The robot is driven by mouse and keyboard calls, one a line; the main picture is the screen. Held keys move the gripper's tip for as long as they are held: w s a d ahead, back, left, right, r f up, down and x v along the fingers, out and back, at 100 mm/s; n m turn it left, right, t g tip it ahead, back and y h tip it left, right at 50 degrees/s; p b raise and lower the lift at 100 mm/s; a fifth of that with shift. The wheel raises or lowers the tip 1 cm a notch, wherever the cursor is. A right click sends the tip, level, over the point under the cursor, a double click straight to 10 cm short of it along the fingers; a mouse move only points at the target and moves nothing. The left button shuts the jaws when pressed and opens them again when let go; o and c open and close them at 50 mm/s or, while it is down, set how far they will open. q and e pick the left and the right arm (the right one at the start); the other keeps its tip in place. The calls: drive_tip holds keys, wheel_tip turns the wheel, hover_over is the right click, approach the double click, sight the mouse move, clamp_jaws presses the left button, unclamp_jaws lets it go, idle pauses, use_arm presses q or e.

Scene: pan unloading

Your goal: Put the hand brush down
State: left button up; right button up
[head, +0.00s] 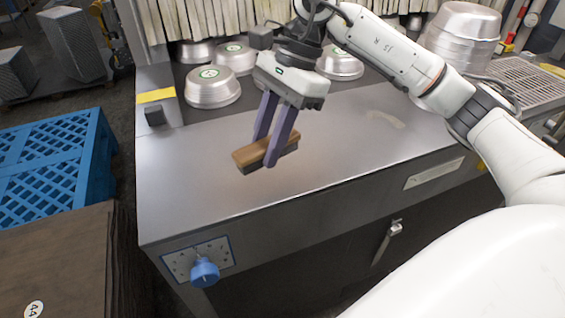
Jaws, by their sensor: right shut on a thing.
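The hand brush (247,154) has a brown wooden back and dark bristles below. It is at the left-middle part of the grey metal counter (190,196). My right gripper (267,150) comes down from above with two purple fingers, shut on the brush across its middle. The brush is level, bristles down, at or just above the counter top; I cannot tell whether it touches. My left gripper is not in view.
Several metal pans (212,88) with green labels stand upside down behind the brush, under a strip curtain (200,18). A pan stack (462,35) stands at back right. The counter around the brush is clear.

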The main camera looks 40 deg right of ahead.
drive_tip(key=w+d+r+m+t+h+b, duration=0.4)
drive_tip(key=d+m+t, duration=0.15)
drive_tip(key=m, duration=1.05)
drive_tip(key=shift+g, duration=0.55)
drive_tip(key=f, duration=0.5)
drive_tip(key=shift+w+d, duration=0.2)
drive_tip(key=shift+d, duration=0.15)
drive_tip(key=shift+f, duration=2.35)
drive_tip(key=shift+f, duration=0.15)
drive_tip(key=o, duration=1)
drive_tip(key=shift+o, duration=0.2)
